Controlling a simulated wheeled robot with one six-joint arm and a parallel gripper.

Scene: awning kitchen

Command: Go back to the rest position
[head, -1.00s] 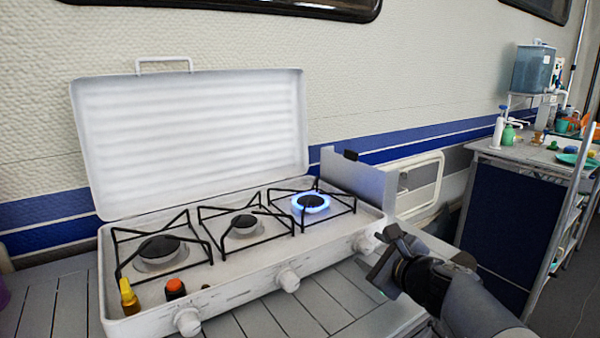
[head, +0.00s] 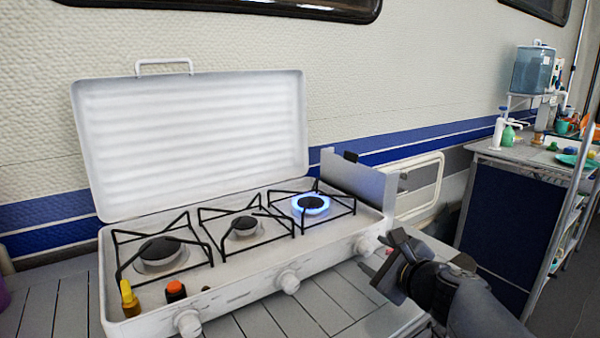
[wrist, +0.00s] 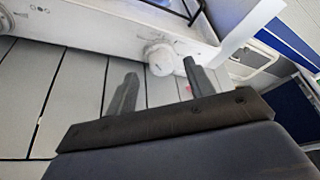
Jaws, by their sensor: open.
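My gripper (head: 387,262) is open and empty in front of the right end of the white camping stove (head: 240,293). In the wrist view my gripper (wrist: 157,88) shows its two fingers apart with nothing between them. A stove knob (wrist: 159,57) lies just beyond the fingertips in that view, and a gap shows between them in the head view. The right burner (head: 311,204) is lit with a blue flame. The middle burner (head: 245,227) and left burner (head: 160,252) show no flame.
The stove's lid (head: 190,140) stands open against the wall. A cart (head: 510,220) with dishes and a water tank (head: 534,69) stands at the right. Slatted tabletop (head: 240,323) is clear in front.

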